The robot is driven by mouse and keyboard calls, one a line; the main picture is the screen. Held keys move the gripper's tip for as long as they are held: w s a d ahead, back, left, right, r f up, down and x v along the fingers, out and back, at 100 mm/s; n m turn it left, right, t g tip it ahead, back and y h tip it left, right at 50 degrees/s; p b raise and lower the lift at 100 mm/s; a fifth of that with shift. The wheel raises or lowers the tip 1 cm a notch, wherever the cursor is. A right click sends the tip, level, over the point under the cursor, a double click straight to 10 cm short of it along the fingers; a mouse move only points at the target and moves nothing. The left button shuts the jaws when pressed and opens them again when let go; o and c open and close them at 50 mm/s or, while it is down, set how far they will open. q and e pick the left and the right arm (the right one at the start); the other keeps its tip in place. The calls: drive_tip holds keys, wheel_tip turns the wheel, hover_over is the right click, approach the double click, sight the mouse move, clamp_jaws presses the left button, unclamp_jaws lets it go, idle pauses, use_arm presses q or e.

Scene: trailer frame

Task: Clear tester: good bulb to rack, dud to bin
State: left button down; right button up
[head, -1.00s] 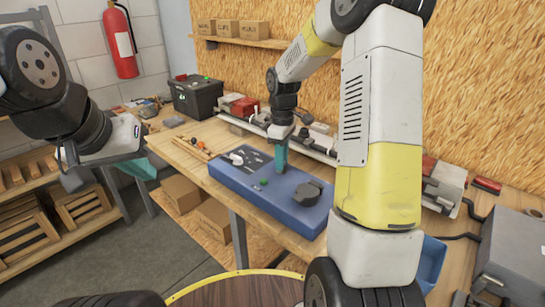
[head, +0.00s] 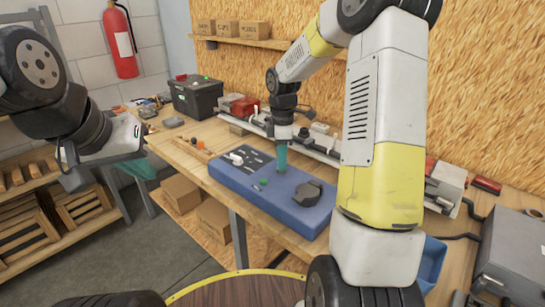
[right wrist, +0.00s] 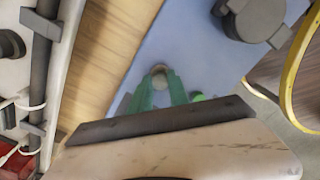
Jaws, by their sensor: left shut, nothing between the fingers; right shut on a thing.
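The blue tester base (head: 250,195) lies on the workbench, with a dark panel, a green button (head: 263,182) and a dark round part (head: 308,194). A white rounded thing (head: 236,158), perhaps a bulb, is at the panel's left end. My right gripper (head: 282,170) points down over the base's middle. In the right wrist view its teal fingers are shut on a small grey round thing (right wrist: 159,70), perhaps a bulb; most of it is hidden. My left gripper (head: 143,170) is shut and empty at the left, off the bench. I cannot make out which container is the rack or the bin.
A black box (head: 198,98) stands at the bench's far left end. A white rail (head: 310,143) with parts runs along the back. A blue bin (head: 432,262) is at the right, partly behind my right arm. A grey metal box (head: 513,250) stands at the far right.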

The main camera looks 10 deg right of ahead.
drive_tip(key=shift+n, duration=0.9)
drive_tip(key=shift+r, duration=2.5)
